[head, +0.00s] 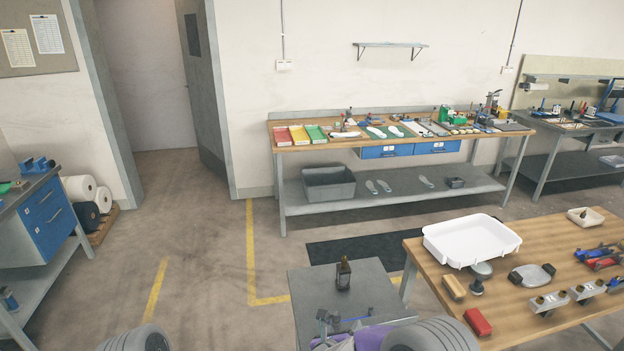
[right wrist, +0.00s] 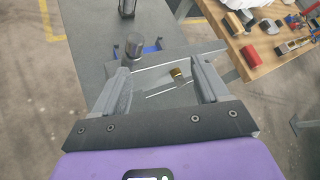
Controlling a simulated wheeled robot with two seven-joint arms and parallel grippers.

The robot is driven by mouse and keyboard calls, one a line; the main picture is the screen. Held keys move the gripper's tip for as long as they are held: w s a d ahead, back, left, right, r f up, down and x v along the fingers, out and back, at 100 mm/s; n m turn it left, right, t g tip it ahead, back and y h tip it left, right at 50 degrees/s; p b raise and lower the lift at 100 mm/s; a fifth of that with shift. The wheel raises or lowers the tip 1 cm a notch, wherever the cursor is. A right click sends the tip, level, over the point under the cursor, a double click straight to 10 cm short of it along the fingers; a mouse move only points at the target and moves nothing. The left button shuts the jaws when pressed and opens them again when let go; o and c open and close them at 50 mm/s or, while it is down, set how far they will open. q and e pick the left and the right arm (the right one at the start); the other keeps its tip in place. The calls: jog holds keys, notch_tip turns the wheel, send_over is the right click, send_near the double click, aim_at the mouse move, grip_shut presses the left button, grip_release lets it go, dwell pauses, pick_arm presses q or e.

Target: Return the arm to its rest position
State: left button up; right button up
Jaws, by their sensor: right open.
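My right gripper (head: 340,327) shows at the bottom of the head view, partly cut off, at the near edge of a small grey-topped table (head: 310,291). In the right wrist view the right gripper (right wrist: 165,68) is open, its two grey fingers wide apart and holding nothing. Below and between the fingers are a dark round knob (right wrist: 133,44), a blue bar (right wrist: 151,49) and a small brass-coloured part (right wrist: 178,73). I cannot tell how high the fingers are above them. A rounded grey part of my left arm shows at bottom left; my left gripper is out of view.
A dark upright object (head: 343,274) stands on the grey table. Close on the right is a wooden bench (head: 425,262) with a white tray (head: 470,241), a red block (head: 478,322) and several tools. The floor (head: 200,285) on the left is clear.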

jog(key=s+d+f+n+g+y, duration=0.1)
jog(key=s+f+n+g+y, duration=0.1)
jog(key=s+f+n, duration=0.4)
jog(key=s+d+f+n+g+y, duration=0.2)
jog(key=f+n+y, duration=0.1)
jog(key=f+n, duration=0.65)
jog(key=s+f+n+g+y, duration=0.2)
jog(key=s+f+n+g, duration=0.15)
jog(key=s+n, duration=0.5)
jog(key=s+f+n+g+y, duration=0.2)
jog(key=s+f+n+g, duration=0.15)
jog(key=s+n, duration=0.5)
pick_arm(q)
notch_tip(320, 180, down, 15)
jog(key=b, duration=1.5)
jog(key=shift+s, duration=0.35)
pick_arm(e)
notch_tip(320, 180, down, 15)
jog(key=s+a, duration=0.1)
jog(key=s, duration=0.1)
jog(key=shift+t, duration=0.3)
jog(key=shift+s+m, duration=0.15)
jog(key=shift+m, duration=0.1)
